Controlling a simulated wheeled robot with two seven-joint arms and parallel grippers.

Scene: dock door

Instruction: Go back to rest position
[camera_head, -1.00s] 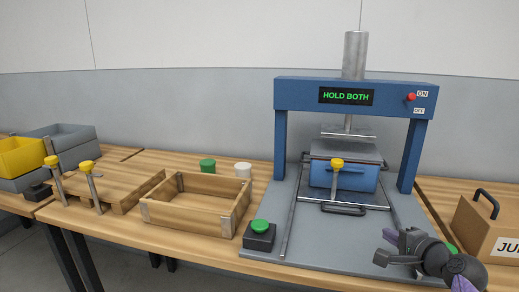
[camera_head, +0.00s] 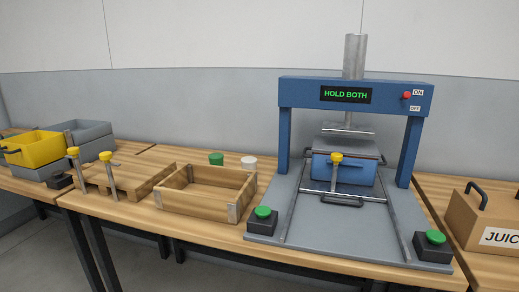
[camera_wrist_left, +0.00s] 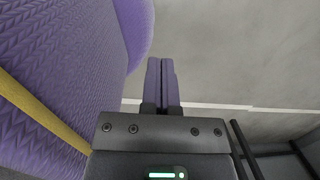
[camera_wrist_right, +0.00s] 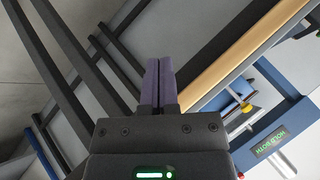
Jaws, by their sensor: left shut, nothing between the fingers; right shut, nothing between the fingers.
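My left gripper (camera_wrist_left: 162,82) shows in the left wrist view with its two purple fingers together, shut and empty. It points over bare grey floor. My right gripper (camera_wrist_right: 160,82) shows in the right wrist view, also shut and empty, below and beside the table edge. Neither gripper shows in the head view. The blue press (camera_head: 355,92) stands on the table with its display lit "HOLD BOTH". A blue box (camera_head: 343,171) sits under its plate. Green buttons on black boxes stand at the front left (camera_head: 262,219) and front right (camera_head: 433,244) of its base.
A wooden crate (camera_head: 190,205) stands left of the press, with a green cap (camera_head: 216,159) and a white cap (camera_head: 249,162) behind it. A yellow bin (camera_head: 35,149) is at far left. A cardboard box (camera_head: 485,225) is at right. The table edge (camera_wrist_right: 245,50) is near my right gripper.

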